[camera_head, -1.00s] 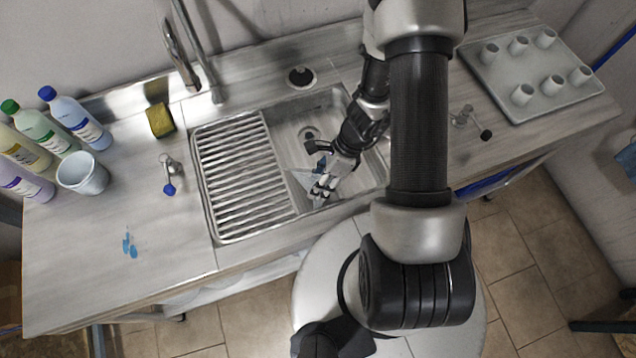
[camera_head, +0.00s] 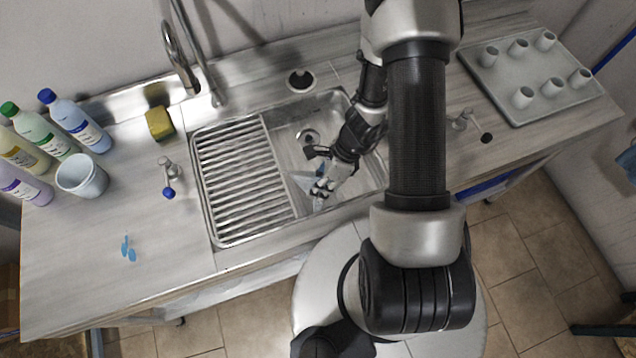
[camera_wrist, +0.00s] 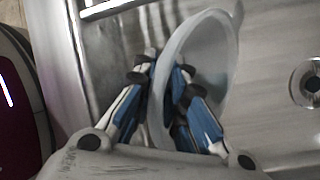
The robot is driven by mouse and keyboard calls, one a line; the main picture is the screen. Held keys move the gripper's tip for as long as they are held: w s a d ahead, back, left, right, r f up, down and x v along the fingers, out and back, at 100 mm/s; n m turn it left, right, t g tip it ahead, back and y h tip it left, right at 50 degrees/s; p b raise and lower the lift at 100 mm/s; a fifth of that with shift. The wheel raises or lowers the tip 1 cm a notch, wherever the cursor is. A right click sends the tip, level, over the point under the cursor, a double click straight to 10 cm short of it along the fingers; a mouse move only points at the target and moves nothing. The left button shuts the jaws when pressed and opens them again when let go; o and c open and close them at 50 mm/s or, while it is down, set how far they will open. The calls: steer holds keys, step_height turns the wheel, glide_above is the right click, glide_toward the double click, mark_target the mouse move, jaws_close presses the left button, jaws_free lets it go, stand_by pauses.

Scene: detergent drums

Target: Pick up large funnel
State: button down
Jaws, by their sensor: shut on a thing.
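The large funnel (camera_wrist: 208,58) is a translucent, whitish cone seen in the wrist view, with its wide rim facing up and to the right. My gripper (camera_wrist: 163,74) is shut on the funnel's wall, with one finger inside the cone and one outside. In the head view my gripper (camera_head: 322,189) is low in the right-hand basin of the sink, close to its front wall. The funnel is mostly hidden there by the gripper, with a pale bluish part (camera_head: 304,180) showing at its left. The funnel's narrow end is hidden.
The sink basin (camera_head: 288,136) surrounds my gripper, with a ribbed drainboard (camera_head: 240,180) to the left. A drain (camera_wrist: 312,84) lies to the right in the wrist view. A faucet (camera_head: 180,50) stands behind. Bottles (camera_head: 78,122) and a white bucket (camera_head: 82,177) are far left.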

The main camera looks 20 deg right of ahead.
step_height(320, 180, up, 25)
steer(key=p, duration=1.3)
steer(key=shift+f, duration=0.2)
steer(key=shift+f, duration=0.1)
